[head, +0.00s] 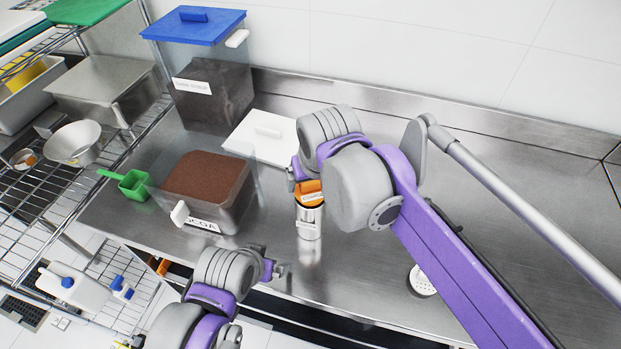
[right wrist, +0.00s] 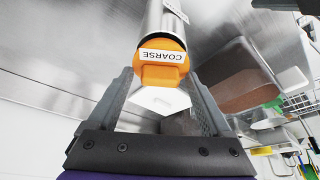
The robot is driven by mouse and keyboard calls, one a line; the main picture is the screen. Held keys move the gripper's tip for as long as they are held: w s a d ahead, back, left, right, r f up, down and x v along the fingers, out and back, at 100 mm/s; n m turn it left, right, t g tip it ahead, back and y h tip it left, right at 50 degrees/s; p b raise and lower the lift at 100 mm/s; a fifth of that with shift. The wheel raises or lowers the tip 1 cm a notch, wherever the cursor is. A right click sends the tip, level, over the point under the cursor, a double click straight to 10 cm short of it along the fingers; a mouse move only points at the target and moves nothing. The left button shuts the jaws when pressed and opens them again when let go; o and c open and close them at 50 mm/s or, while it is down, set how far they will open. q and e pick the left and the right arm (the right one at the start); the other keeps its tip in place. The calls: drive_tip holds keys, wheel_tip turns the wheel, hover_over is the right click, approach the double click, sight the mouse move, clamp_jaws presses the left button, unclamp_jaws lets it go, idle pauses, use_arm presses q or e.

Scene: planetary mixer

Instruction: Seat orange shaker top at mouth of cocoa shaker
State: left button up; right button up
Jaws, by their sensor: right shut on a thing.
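The orange shaker top (head: 309,190), labelled COARSE in the right wrist view (right wrist: 162,72), is at the upper end of the silver cocoa shaker (head: 309,222). The shaker stands upright on the steel counter. My right gripper (right wrist: 162,75) is shut on the orange top, with one finger on each side. In the head view its fingers are partly hidden by my wrist. The top lines up with the shaker's mouth; I cannot tell whether it is fully down. My left gripper (head: 276,269) is near the counter's front edge, apart from the shaker; its jaw opening is unclear.
A clear cocoa bin (head: 230,212) stands left of the shaker, with a green scoop (head: 133,183) beside it. A white lid (head: 262,138) lies behind the shaker. A blue-lidded bin (head: 213,85) stands at the back. A wire rack is at left. The counter at right is mostly clear.

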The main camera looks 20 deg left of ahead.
use_arm(q)
drive_tip(key=shift+s+f+b, duration=0.25)
drive_tip(key=shift+f+b, duration=0.15)
drive_tip(key=shift+f, duration=0.25)
use_arm(e)
drive_tip(key=shift+f, duration=0.95)
drive_tip(key=o, duration=1.1)
drive_tip(key=shift+r, duration=0.1)
use_arm(q)
drive_tip(key=shift+w+r+p, duration=0.15)
drive_tip(key=shift+r+p, duration=0.15)
drive_tip(key=shift+r, duration=0.1)
use_arm(e)
drive_tip(key=v, duration=1)
drive_tip(key=shift+s+d+r, duration=0.15)
drive_tip(key=shift+s+r, duration=0.05)
drive_tip(key=shift+r, duration=0.05)
